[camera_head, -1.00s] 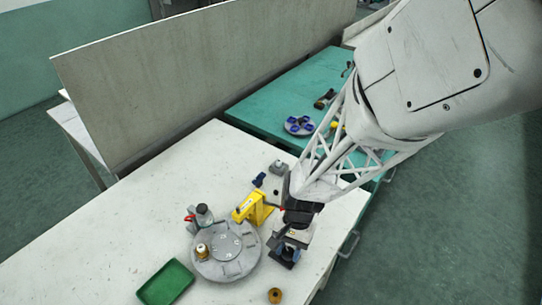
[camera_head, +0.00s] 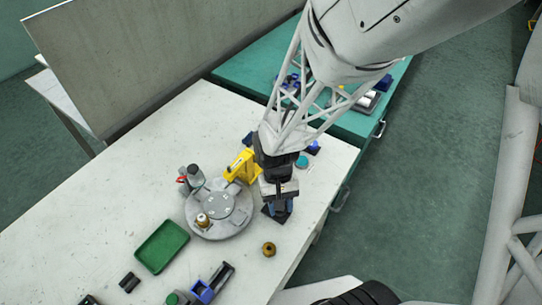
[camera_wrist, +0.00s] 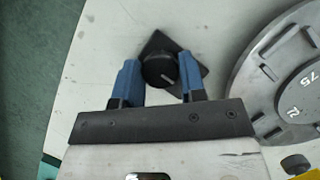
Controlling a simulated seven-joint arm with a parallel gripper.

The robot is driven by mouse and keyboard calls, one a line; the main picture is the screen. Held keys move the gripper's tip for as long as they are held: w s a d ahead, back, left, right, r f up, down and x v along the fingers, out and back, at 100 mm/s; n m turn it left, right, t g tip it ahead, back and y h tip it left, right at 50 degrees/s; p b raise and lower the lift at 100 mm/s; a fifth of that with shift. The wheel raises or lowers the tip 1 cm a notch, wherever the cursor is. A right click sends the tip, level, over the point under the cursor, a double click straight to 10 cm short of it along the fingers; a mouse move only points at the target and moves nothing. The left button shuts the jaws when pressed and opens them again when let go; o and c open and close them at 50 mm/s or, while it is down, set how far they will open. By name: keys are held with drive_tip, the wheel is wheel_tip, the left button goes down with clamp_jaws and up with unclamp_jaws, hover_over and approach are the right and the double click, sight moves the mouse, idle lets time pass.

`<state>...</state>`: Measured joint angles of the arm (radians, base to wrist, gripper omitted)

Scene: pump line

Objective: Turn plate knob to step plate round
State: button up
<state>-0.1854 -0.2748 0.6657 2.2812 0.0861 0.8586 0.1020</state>
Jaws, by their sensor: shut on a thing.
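The plate knob (camera_wrist: 160,70) is a round black knob with a pale pointer line on a dark square base (camera_wrist: 192,72). In the wrist view my gripper (camera_wrist: 160,78) has its two blue fingers on either side of the knob, shut on it. In the head view my gripper (camera_head: 279,205) reaches down over the dark base, hiding the knob. The round grey plate (camera_head: 232,229) lies left of my gripper, with a brass-coloured piece (camera_head: 203,220) standing on it. Numbers are marked on the plate in the wrist view (camera_wrist: 290,85).
A yellow bracket (camera_head: 242,167) stands beside the plate, close to my gripper. A grey bottle-like part (camera_head: 195,175) with a red piece is behind the plate. A green tray (camera_head: 161,246), a brass ring (camera_head: 269,249) and a blue-and-black fixture (camera_head: 212,284) lie nearer. White table is clear at left.

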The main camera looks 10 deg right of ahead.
drive_tip(key=o, duration=0.9)
drive_tip(key=shift+r, duration=0.1)
drive_tip(key=v, duration=0.7)
drive_tip(key=shift+r, duration=0.25)
drive_tip(key=shift+w, duration=0.15)
